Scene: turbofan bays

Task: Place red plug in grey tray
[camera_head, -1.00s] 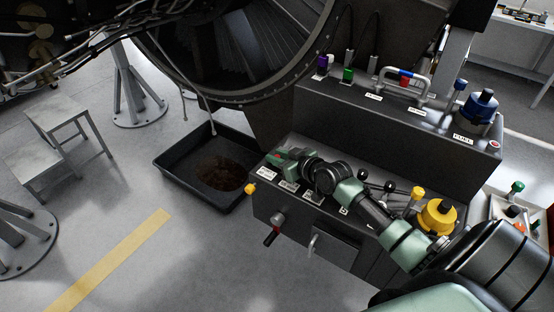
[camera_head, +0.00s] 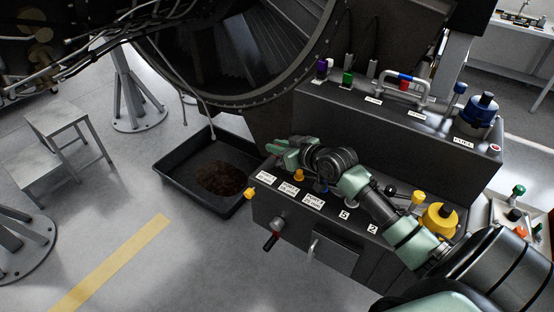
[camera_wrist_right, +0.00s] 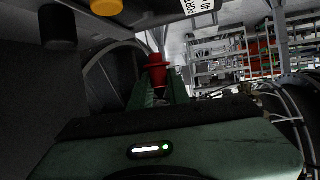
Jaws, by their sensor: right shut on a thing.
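My right gripper (camera_head: 277,150) is shut on the red plug, raised above the left end of the dark console. In the right wrist view the red plug (camera_wrist_right: 157,72) stands up between the fingers, its flange showing and its lower part hidden by them. In the head view only a trace of red shows at the fingertips. A pale grey tray (camera_head: 494,209), partly cut off at the right edge, holds a green-topped piece and orange pieces. My left gripper is not in view.
The console (camera_head: 325,225) carries labels, yellow knobs, levers and a front handle. Its raised rear step holds purple and green plugs, a grab handle and a blue cap (camera_head: 481,108). A black drip tray (camera_head: 180,185) lies on the floor. The engine cowl (camera_head: 250,100) hangs close behind the gripper.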

